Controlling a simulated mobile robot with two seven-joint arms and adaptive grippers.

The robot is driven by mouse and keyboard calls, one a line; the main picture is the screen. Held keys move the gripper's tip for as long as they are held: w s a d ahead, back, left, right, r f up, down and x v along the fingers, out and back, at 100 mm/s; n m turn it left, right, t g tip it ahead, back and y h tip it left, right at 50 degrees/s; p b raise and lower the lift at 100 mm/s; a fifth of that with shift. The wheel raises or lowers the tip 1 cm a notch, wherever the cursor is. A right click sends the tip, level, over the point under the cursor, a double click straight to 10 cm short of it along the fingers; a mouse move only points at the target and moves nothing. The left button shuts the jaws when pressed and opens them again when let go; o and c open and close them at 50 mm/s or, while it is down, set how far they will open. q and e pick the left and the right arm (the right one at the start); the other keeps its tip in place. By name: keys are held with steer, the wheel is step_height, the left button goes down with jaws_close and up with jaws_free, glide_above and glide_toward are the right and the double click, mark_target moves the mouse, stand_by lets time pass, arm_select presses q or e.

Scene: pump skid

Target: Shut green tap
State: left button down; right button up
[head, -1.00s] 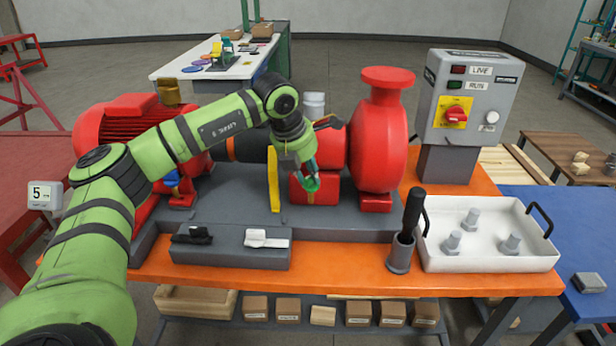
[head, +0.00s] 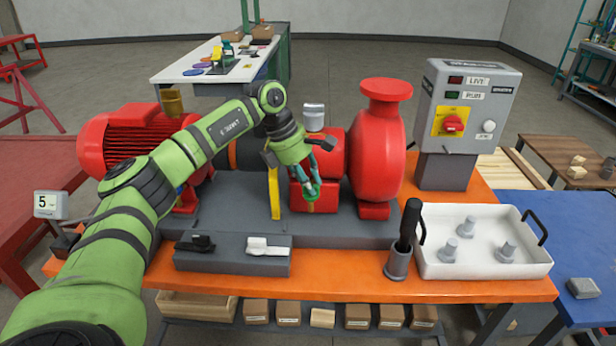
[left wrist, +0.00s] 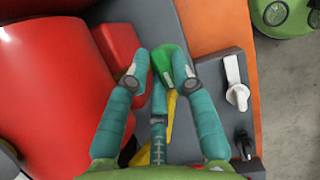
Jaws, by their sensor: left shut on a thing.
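The green tap (left wrist: 179,64) is at the front of the small red box below the red pump, and it shows clearly in the left wrist view. In the head view it is mostly hidden behind my fingers. My left gripper (head: 312,190) reaches down to it with teal fingers shut on it. In the left wrist view the gripper (left wrist: 165,80) has fingers on either side of the tap. My right gripper is in neither view.
A yellow upright plate (head: 274,193) stands just left of the tap. In front, a grey block (head: 231,262) carries a black lever (head: 195,243) and a white lever (head: 268,246). A black-handled tool (head: 408,225) stands right, beside a white tray (head: 480,268).

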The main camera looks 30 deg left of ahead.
arm_select(q)
steer(key=shift+m, duration=0.6)
steer(key=c, duration=1)
jaws_free()
steer(key=shift+d, duration=0.1)
steer(key=shift+c, duration=0.2)
steer(key=shift+g, duration=0.3)
steer(key=v, duration=1.2)
